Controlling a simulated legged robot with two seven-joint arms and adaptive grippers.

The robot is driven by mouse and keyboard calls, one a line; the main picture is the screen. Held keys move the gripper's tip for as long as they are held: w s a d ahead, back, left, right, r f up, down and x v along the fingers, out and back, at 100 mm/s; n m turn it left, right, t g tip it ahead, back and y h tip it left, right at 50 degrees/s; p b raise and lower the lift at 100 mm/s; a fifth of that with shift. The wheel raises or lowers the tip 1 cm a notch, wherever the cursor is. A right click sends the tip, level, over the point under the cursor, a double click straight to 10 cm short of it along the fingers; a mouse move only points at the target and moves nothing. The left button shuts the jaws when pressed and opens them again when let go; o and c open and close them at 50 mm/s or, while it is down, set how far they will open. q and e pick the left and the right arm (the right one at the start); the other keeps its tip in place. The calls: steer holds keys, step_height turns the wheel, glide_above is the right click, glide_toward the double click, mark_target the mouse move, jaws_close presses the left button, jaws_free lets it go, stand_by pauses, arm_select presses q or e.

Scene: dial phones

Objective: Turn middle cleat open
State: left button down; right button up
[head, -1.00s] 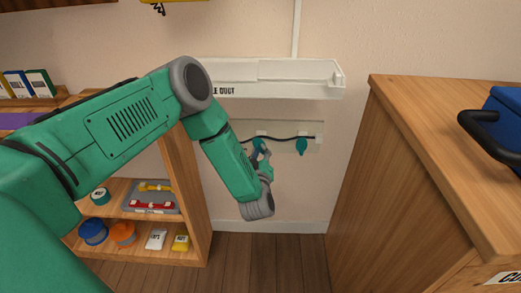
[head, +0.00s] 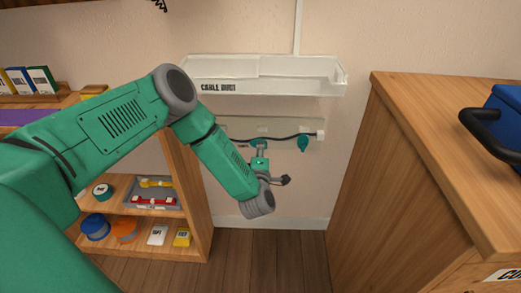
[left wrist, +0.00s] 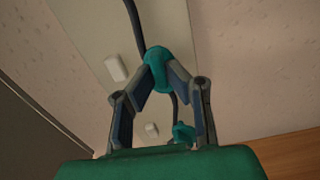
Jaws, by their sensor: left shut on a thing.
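The middle cleat is a small teal piece on the dark cable in the left wrist view (left wrist: 158,70). My left gripper (left wrist: 157,78) is shut on it, one finger on each side. In the head view the left gripper (head: 261,149) is at the pale wall strip below the cable duct, and its fingers largely hide the held cleat. Another teal cleat (head: 303,144) hangs on the strip to the right, apart from the gripper; a teal cleat also shows behind the right finger in the wrist view (left wrist: 184,133). My right gripper is not in view.
The white cable duct (head: 264,77) juts out above the strip. A wooden cabinet (head: 400,170) with a blue case (head: 497,125) stands at right. A shelf (head: 150,215) with spools and small boxes is at left. Wall below the strip is clear.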

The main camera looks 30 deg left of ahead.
arm_select(q)
steer(key=n, duration=0.2)
steer(key=f+n+b, duration=0.1)
steer(key=n, duration=0.2)
steer(key=shift+s+d, duration=0.15)
steer(key=shift+d, duration=0.05)
steer(key=shift+n, duration=0.3)
steer(key=c, duration=1.6)
jaws_free()
steer(key=shift+r, duration=0.1)
steer(key=shift+a, duration=0.1)
steer(key=v, duration=0.7)
steer(key=shift+s, duration=0.15)
